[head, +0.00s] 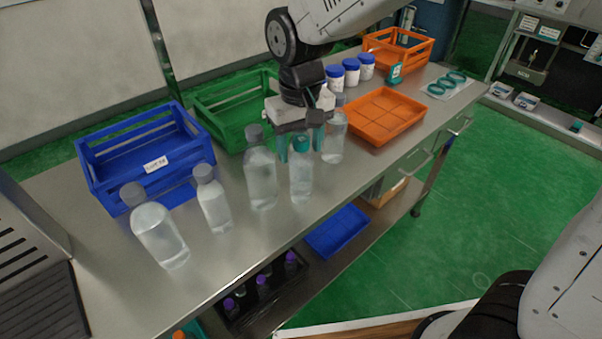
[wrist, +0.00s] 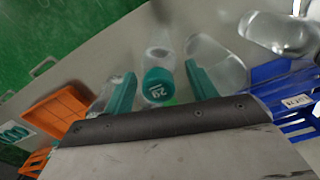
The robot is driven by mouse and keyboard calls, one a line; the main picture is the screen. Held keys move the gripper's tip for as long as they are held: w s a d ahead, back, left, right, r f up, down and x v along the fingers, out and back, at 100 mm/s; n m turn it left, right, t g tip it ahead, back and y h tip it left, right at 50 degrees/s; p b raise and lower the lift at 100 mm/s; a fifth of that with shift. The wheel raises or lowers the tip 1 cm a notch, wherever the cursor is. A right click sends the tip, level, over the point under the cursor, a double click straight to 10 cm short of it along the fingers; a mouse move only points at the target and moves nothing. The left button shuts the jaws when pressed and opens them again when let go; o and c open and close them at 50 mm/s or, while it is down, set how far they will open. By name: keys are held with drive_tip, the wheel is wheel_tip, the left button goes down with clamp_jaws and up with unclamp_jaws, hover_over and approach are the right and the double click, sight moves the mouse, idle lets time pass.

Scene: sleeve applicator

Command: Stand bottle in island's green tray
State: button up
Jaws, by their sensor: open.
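My gripper (head: 300,146) is open over the bench, its two teal fingers pointing down. A clear bottle with a teal cap (head: 301,180) stands upright just below and between the fingers. In the wrist view, the same bottle (wrist: 160,55) shows its numbered teal cap between the open fingers (wrist: 160,82), with gaps on both sides. A green slatted crate (head: 235,105) sits at the back of the bench behind my gripper, partly hidden by my arm. I cannot tell whether it is the island's green tray; no other green tray shows.
Grey-capped bottles stand close by: one left of the teal-capped bottle (head: 262,180), one right behind it (head: 334,140), and two further left. A blue crate (head: 110,177) and an orange tray (head: 385,117) flank the green crate. White jars (head: 351,75) stand behind.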

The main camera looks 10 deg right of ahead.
drive_tip(key=shift+f, duration=1.4)
clamp_jaws()
drive_tip(key=shift+r, duration=0.1)
